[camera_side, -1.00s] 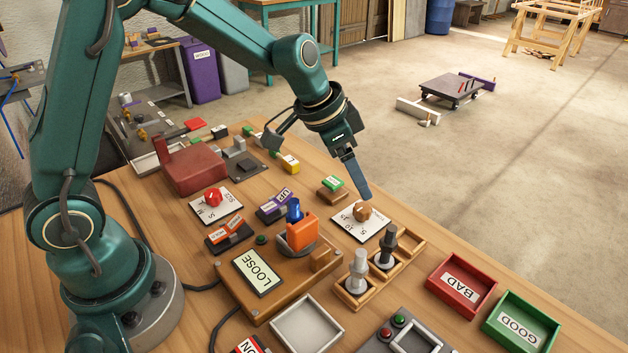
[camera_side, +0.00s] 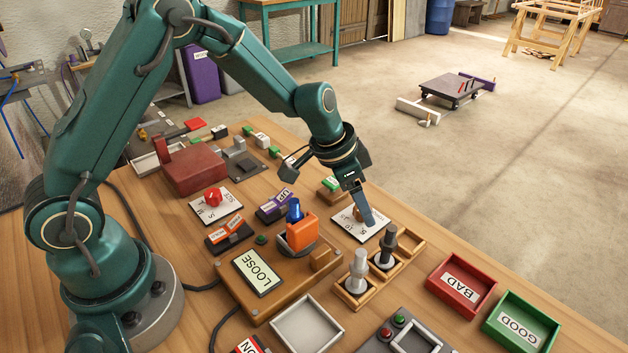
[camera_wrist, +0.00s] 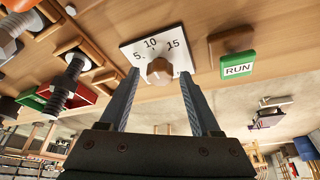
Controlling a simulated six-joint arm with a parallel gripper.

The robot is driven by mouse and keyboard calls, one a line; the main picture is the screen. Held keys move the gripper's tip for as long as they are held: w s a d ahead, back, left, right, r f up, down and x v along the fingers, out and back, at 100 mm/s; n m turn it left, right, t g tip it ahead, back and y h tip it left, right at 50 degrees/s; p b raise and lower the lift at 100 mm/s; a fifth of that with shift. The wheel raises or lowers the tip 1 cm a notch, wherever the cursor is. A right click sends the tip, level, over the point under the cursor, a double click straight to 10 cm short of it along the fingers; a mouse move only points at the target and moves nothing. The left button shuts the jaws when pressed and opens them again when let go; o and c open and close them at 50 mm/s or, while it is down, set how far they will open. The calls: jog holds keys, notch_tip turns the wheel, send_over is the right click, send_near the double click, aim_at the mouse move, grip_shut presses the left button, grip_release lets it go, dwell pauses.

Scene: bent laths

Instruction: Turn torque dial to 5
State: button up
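The torque dial is a brown knob (camera_wrist: 159,71) on a white plate (camera_wrist: 133,49) marked 5, 10 and 15 in the wrist view. Where the knob points is not clear. In the side view the plate (camera_side: 345,222) lies near the right edge of the bench, and the knob is mostly hidden behind my gripper (camera_side: 368,218). In the wrist view my gripper (camera_wrist: 159,76) is open, with one finger on each side of the knob and gaps visible between them.
Two dark-and-grey bolts (camera_side: 384,248) (camera_side: 358,272) stand in wooden trays close to the dial. A green RUN block (camera_wrist: 238,66) is beside the plate. A red dial (camera_side: 212,197) and an orange block with a blue top (camera_side: 298,234) stand further left.

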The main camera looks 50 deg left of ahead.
grip_shut()
jog(key=shift+n, duration=0.4)
jog(key=n+y, duration=0.1)
jog(key=n, duration=0.3)
jog(key=shift+d+t+y, duration=0.2)
jog(key=shift+t+y, duration=0.1)
jog(key=shift+y, duration=0.1)
jog(key=shift+n+y, duration=1)
jog(key=shift+n, duration=1.5)
jog(key=shift+o, duration=1.6)
grip_release()
